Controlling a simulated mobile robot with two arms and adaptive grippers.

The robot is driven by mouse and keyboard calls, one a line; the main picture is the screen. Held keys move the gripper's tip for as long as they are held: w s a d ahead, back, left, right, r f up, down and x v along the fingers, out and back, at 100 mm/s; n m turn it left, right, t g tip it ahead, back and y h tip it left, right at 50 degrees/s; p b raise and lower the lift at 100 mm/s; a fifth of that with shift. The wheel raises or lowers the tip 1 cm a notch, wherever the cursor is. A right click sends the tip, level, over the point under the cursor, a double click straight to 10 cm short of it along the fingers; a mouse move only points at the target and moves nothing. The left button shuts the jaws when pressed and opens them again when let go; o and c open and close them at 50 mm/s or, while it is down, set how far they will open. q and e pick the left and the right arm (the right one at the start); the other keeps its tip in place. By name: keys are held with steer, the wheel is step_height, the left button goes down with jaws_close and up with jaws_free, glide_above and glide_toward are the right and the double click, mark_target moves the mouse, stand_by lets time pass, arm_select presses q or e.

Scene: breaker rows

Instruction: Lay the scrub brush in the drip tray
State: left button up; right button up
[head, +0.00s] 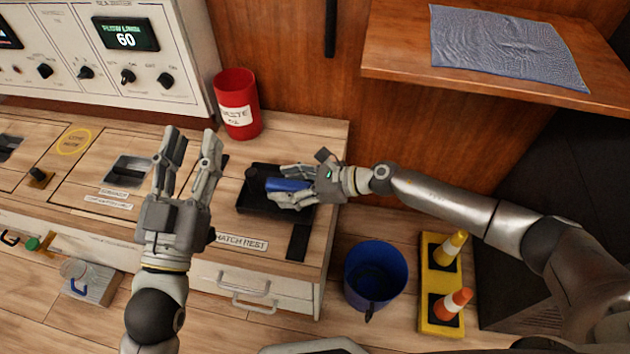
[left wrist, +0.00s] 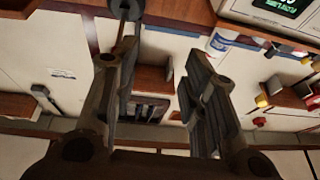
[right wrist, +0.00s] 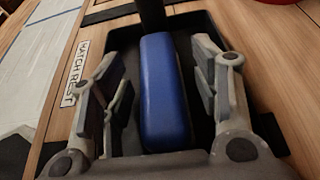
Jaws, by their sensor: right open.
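The scrub brush (head: 287,184) is a blue block with a dark part at its far end. It lies inside the black drip tray (head: 256,208) on the counter. My right gripper (head: 278,185) is open, with its fingers on either side of the brush. The right wrist view shows the blue block (right wrist: 165,95) between the fingers, with gaps at both sides, and the tray's dark wall (right wrist: 235,60) around it. My left gripper (head: 192,140) is open and empty above the counter, left of the tray.
A red waste bin (head: 238,112) stands behind the tray. A blue bucket (head: 376,275) and a yellow stand with cones (head: 428,290) are below on the right. A wooden shelf (head: 400,55) with a blue cloth (head: 500,45) juts out at upper right. A control panel (head: 110,60) stands at upper left.

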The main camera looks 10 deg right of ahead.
steer(key=p+v, duration=0.1)
steer(key=v, duration=1.1)
steer(key=s+a+r+m+t+y, duration=0.1)
steer(key=a+r+m+t+y, duration=0.1)
steer(key=a+r+m+t, duration=0.4)
steer(key=s+a+r+m+t+y, duration=0.15)
steer(key=a+r+m, duration=0.25)
steer(key=r+m, duration=0.5)
arm_select(q)
step_height(320, 180, down, 7)
steer(key=g+y, duration=0.1)
steer(key=g, duration=0.2)
steer(key=shift+w+a+r+g+y, duration=0.15)
steer(key=shift+w+a+g+y, duration=0.15)
steer(key=shift+w+a+g, duration=0.1)
arm_select(e)
steer(key=s+d+m+t+h, duration=0.2)
steer(key=d+m+h, duration=0.4)
steer(key=m, duration=1)
steer(key=s+d+m+t+h, duration=0.2)
steer(key=d+m+h, duration=0.4)
steer(key=m, duration=1)
steer(key=shift+d+f+m+t, duration=0.2)
steer(key=shift+d+m+t, duration=0.2)
steer(key=shift+d+t, duration=0.4)
steer(key=shift+a, duration=0.15)
